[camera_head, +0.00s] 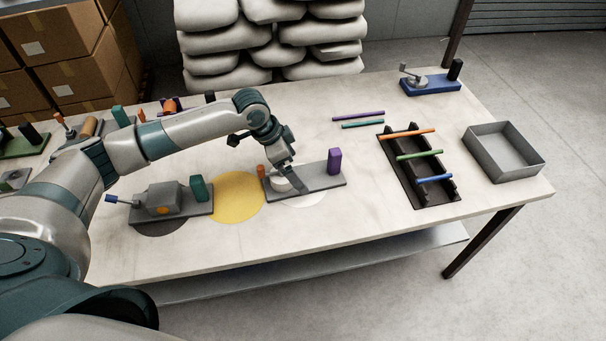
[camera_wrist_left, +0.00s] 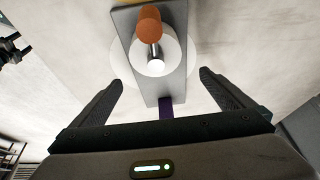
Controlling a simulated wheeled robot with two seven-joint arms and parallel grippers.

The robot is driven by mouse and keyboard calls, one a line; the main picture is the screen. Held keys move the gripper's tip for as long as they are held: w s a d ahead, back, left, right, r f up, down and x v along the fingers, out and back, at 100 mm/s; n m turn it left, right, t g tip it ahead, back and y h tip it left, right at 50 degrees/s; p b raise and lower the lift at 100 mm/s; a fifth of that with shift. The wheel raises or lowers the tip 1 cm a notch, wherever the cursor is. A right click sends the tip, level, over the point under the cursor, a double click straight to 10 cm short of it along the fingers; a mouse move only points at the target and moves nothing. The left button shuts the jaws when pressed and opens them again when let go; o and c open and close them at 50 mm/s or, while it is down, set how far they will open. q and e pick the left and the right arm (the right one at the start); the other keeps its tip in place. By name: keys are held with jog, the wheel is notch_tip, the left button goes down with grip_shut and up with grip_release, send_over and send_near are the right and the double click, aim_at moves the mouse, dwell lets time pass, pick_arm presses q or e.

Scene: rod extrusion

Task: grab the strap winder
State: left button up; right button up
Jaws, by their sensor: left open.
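A device with a flat grey base (camera_head: 318,182), a white round drum, an orange handle and a purple block (camera_head: 335,161) sits on the table's near middle. I take it to be the strap winder, though no label shows. In the left wrist view its grey base (camera_wrist_left: 126,22), white disc (camera_wrist_left: 176,58) and orange handle (camera_wrist_left: 149,25) lie ahead of my fingers. My left gripper (camera_head: 287,182) is over the drum end in the head view; it is open, its fingers (camera_wrist_left: 162,80) apart on either side of the base with nothing between them gripped.
Left of it are a yellow disc (camera_head: 238,197) and a grey device with a green block (camera_head: 199,188). To the right are a black rack (camera_head: 412,190) with coloured rods, a grey tray (camera_head: 488,179) and a blue-based crank device (camera_head: 432,84). Two loose rods lie behind.

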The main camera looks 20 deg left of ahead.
aim_at(304, 178)
pick_arm(q)
jog(key=shift+p+x, duration=0.45)
jog(key=shift+x, duration=1.4)
pick_arm(e)
jog(key=shift+s+r, duration=0.1)
jog(key=shift+r, duration=0.55)
pick_arm(q)
jog(key=shift+c, duration=0.6)
jog(key=c, duration=1.4)
jog(key=shift+r, duration=0.2)
jog(key=shift+r+b, duration=0.35)
jog(key=shift+r, duration=0.3)
notch_tip(304, 178, up, 2)
jog(key=shift+r+b, duration=0.2)
jog(key=shift+b, duration=0.3)
jog(key=d+r+b, duration=0.1)
jog(key=d+r, duration=0.2)
jog(key=d, duration=0.2)
jog(key=w+d+r+b, duration=0.1)
jog(key=d+r+b, duration=0.1)
jog(key=d+r, duration=0.2)
jog(key=shift+d, duration=1.35)
pick_arm(e)
jog(key=w+a+f+t, duration=0.1)
jog(key=w+a+f, duration=0.1)
jog(key=w+f, duration=0.1)
jog(key=shift+w+f, duration=0.2)
jog(key=shift+w, duration=0.6)
